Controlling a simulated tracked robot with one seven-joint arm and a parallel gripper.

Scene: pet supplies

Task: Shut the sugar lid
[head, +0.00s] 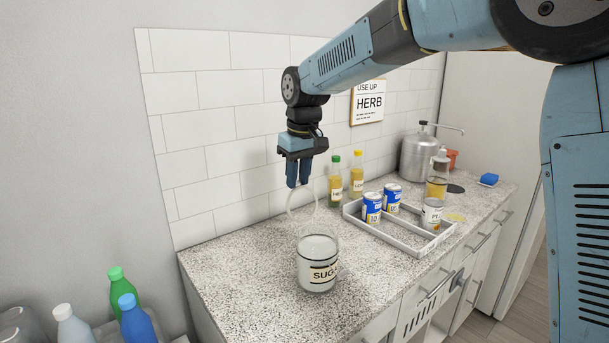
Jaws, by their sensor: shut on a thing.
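The sugar jar (316,284) is a clear container with a label reading "SUG…" and pale contents, standing upright on the speckled counter. Its round clear lid (289,207) stands tilted up above the back of the jar, so the jar is open. My gripper (298,184) points down above and behind the jar. Its fingers are shut on the upper edge of the lid. The exact contact at the fingertips and the lid's hinge are hard to make out.
A grey divided tray (400,243) holding several cans stands right of the jar. Two bottles (335,182) (356,174) stand behind the tray by the tiled wall. A metal dispenser (417,158) is farther back. The counter (235,257) left of the jar is clear.

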